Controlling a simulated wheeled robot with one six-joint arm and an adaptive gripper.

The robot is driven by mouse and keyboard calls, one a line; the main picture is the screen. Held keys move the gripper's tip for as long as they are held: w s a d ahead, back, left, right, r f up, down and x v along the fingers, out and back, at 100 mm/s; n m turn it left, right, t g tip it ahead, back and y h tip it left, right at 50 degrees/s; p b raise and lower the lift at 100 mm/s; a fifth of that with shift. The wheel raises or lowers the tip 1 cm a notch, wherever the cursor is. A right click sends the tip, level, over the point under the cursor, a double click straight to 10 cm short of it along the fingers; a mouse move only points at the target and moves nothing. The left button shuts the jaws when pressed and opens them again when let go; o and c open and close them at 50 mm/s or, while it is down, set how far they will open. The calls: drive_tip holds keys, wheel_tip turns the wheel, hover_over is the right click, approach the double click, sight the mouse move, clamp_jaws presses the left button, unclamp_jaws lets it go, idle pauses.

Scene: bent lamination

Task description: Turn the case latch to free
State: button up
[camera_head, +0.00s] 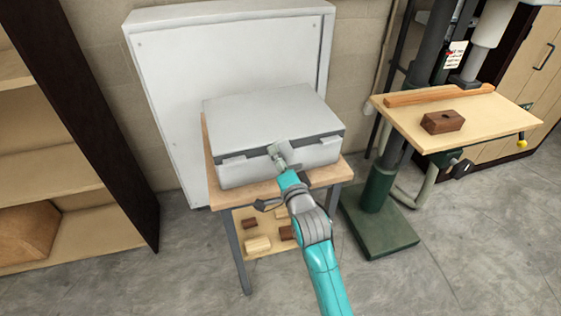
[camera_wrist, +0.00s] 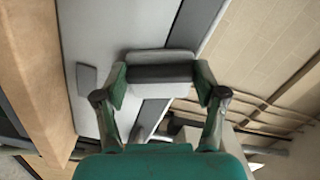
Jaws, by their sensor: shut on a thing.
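The closed light-grey case (camera_head: 262,112) lies flat on a small wooden table, with a dark band along its front seam. In the wrist view the case front (camera_wrist: 100,35) fills the left and middle. The case latch (camera_wrist: 158,66) is a grey block lying across the dark band. My gripper (camera_wrist: 161,82) has one finger at each side of the latch and is shut on it. In the head view my gripper (camera_head: 279,158) is at the middle of the case front, hiding most of the latch.
The wooden table (camera_head: 335,176) has a lower shelf with several wood blocks. A white panel (camera_head: 160,80) stands behind. A drill press table (camera_head: 490,122) with a dark block (camera_head: 442,121) is at right. A shelf unit (camera_head: 55,155) is at left.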

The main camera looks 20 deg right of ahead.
drive_tip(key=shift+r+m, duration=0.2)
drive_tip(key=shift+m, duration=0.85)
drive_tip(key=shift+r+m, duration=0.2)
drive_tip(key=shift+m, duration=0.85)
drive_tip(key=o, duration=1.1)
drive_tip(key=shift+o, duration=0.2)
drive_tip(key=s, duration=1.2)
drive_tip(key=shift+d, duration=0.15)
